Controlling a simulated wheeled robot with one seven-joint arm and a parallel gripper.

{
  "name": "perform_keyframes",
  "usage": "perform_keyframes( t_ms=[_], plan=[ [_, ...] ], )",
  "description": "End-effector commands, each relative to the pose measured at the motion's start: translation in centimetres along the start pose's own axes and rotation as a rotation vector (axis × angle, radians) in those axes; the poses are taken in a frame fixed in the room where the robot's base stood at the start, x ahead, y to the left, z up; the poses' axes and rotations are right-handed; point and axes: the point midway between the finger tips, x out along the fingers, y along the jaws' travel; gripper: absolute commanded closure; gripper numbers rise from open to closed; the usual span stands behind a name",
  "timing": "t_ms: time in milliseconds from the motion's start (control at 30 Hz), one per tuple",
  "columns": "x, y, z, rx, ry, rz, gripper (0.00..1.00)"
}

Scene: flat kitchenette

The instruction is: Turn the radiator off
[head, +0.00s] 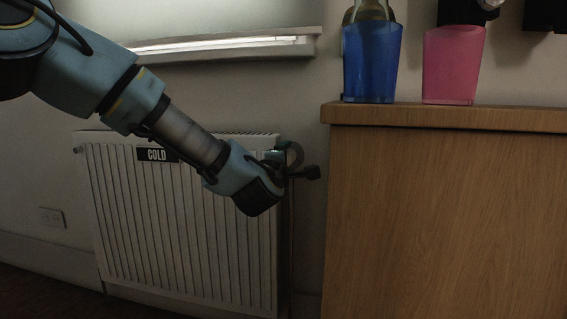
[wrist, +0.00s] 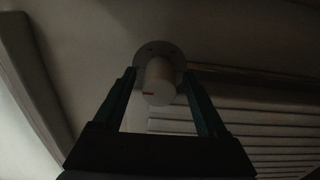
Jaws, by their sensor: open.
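The white radiator (head: 180,230) hangs on the wall below the window sill and bears a black label reading COLD (head: 157,154). In the wrist view its ribbed panel (wrist: 275,120) is at the right. The radiator's round white knob (wrist: 158,84) has a small red mark on its face and a wider round collar behind it. My gripper (wrist: 158,88) is open, with one dark finger on each side of the knob. I cannot tell whether the fingers touch it. In the head view my gripper (head: 285,165) is at the radiator's upper right corner, and the knob is hard to make out there.
A wooden cabinet (head: 440,210) stands close to the right of my gripper. A blue cup (head: 371,65) and a pink cup (head: 452,65) stand on its top. The window sill (head: 220,45) is above the radiator.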

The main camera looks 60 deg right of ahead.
Motion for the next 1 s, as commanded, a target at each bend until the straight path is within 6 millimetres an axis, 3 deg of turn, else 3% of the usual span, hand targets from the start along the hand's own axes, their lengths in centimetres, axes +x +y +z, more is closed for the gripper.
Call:
perform_keyframes(
  t_ms=[500, 700, 1000],
  plan=[
    [-8.8, 0.1, 0.0, 0.001, -0.001, -0.002, 0.25],
    [-10.3, 0.0, 0.0, 0.0, 0.0, -0.001, 0.25],
    [-10.4, 0.0, 0.0, -0.001, 0.0, 0.0, 0.25]
  ],
)
